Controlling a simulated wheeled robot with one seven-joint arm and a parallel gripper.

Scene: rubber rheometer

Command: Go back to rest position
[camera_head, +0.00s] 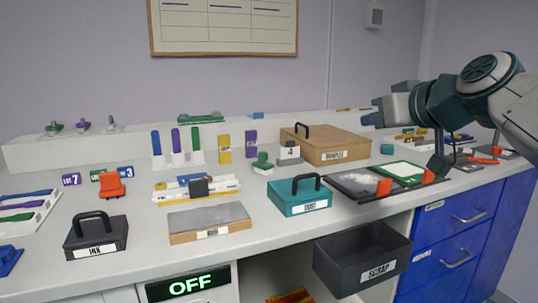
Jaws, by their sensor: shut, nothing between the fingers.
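My arm reaches in from the right edge, above the right part of the bench. My gripper (371,113) is at its left end, pointing left. Its fingers are shut with nothing between them. It is in the air, behind and to the right of the wooden box with a black handle (330,151) as seen in the picture, and I see no contact with it. The exact gap between them is hard to judge.
The white bench (150,222) holds a black INK box (96,240), a teal DUST box (300,198), a grey-topped block (208,222) and trays with orange clips (384,187). A black SCRAP bin (362,258) hangs at the front, beside blue drawers (450,235).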

